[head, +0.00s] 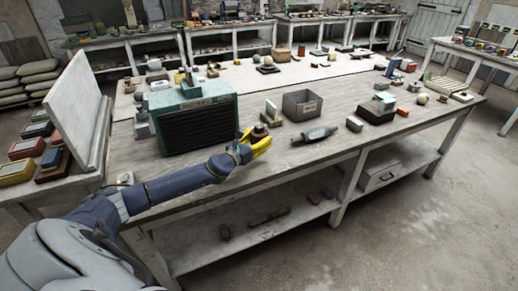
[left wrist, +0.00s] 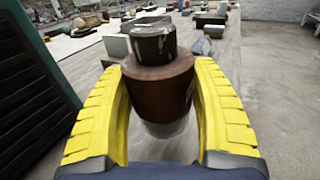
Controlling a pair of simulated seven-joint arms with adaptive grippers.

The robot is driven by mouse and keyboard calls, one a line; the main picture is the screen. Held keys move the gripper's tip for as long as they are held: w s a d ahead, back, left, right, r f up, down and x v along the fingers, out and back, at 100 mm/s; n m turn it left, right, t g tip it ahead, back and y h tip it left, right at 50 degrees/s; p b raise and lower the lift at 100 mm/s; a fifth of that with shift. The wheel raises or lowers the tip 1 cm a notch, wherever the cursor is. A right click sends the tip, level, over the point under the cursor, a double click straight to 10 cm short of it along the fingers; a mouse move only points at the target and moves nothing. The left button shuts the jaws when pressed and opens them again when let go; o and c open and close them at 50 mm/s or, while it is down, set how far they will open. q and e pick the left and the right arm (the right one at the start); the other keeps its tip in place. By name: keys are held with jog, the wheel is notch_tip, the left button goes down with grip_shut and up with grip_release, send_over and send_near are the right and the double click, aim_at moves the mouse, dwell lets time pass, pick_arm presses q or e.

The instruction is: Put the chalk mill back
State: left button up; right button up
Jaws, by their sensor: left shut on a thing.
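My left gripper (head: 257,146) is near the front edge of the table, just right of the green cabinet. Its yellow fingers (left wrist: 230,115) are shut on a brown, round-bodied piece (left wrist: 158,85) with a narrower dark top and a paler lower part; I take this to be the chalk mill. It stands roughly upright between the fingers. In the head view its dark top (head: 260,130) shows just above the fingers. I cannot tell whether its base touches the table. My right gripper is in neither view.
The green cabinet (head: 190,117) with a dark slatted front stands close on the left. A white block on a wooden base (head: 271,112), a grey bin (head: 302,104) and a lying grey tool (head: 314,134) are nearby.

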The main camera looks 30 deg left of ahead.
pick_arm(q)
jog(key=shift+f, duration=2.5)
jog(key=shift+f, duration=0.2)
jog(key=o, duration=1.5)
jog(key=shift+r, duration=0.2)
jog(key=s, duration=0.8)
jog(key=s+a, duration=0.1)
jog(key=s, duration=0.3)
jog(key=shift+a, duration=0.1)
